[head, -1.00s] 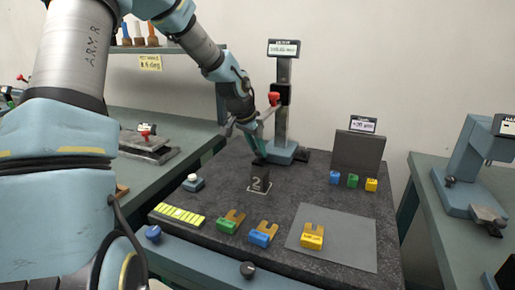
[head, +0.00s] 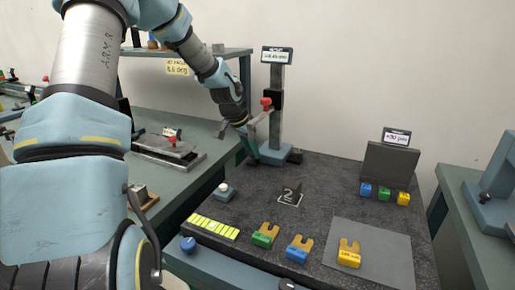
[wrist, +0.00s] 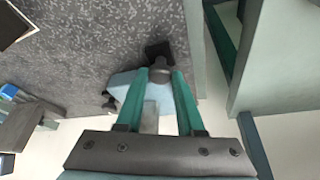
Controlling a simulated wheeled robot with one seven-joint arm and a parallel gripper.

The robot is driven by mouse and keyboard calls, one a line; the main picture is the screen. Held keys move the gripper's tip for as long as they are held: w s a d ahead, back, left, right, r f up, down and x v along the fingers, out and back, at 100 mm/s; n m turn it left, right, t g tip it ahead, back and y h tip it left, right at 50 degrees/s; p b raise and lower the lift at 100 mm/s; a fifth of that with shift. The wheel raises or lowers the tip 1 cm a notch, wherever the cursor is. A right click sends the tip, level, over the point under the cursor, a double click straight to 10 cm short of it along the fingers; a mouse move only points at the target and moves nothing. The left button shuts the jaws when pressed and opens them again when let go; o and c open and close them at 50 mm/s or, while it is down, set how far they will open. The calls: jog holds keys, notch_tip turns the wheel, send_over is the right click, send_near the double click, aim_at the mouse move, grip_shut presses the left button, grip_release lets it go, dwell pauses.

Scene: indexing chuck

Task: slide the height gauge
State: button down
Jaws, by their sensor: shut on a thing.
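The height gauge (head: 276,110) stands upright near the back left edge of the dark speckled plate (head: 325,190). It has a grey column, a display on top (head: 278,55), a black slider with a red knob (head: 266,101), and a blue base (head: 272,155). My gripper (head: 254,158) is low beside the left of the base. In the wrist view my gripper (wrist: 160,80) has its teal fingers shut on a dark round knob (wrist: 160,68) beside the blue base (wrist: 125,83). The fingers partly hide the base.
A grey mat (head: 373,258) lies at front right. A grey stand with a display (head: 390,165) is at back right.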

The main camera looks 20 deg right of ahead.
jog(key=shift+w+a, duration=0.2)
jog(key=shift+w, duration=0.05)
jog(key=c, duration=0.8)
grip_release()
jog(key=shift+o, duration=1.3)
jog(key=shift+s, duration=0.1)
jog(key=shift+r, duration=0.1)
jog(key=b+v, duration=0.1)
jog(key=v, duration=0.9)
jog(key=shift+r+b, duration=0.3)
jog(key=shift+r, duration=0.05)
jog(key=shift+s+a, duration=0.1)
jog(key=shift+a, duration=0.05)
jog(key=s+a+f+n+y, duration=0.2)
jog(key=s+a+n, duration=0.3)
jog(key=s+a, duration=0.4)
jog(key=s+a+f+n+y, duration=0.1)
jog(key=s+a+f+n, duration=0.3)
jog(key=s+a, duration=0.5)
jog(key=a+n, duration=0.2)
jog(key=a, duration=0.1)
jog(key=shift+s+n+y, duration=0.3)
jog(key=shift+s+y, duration=0.1)
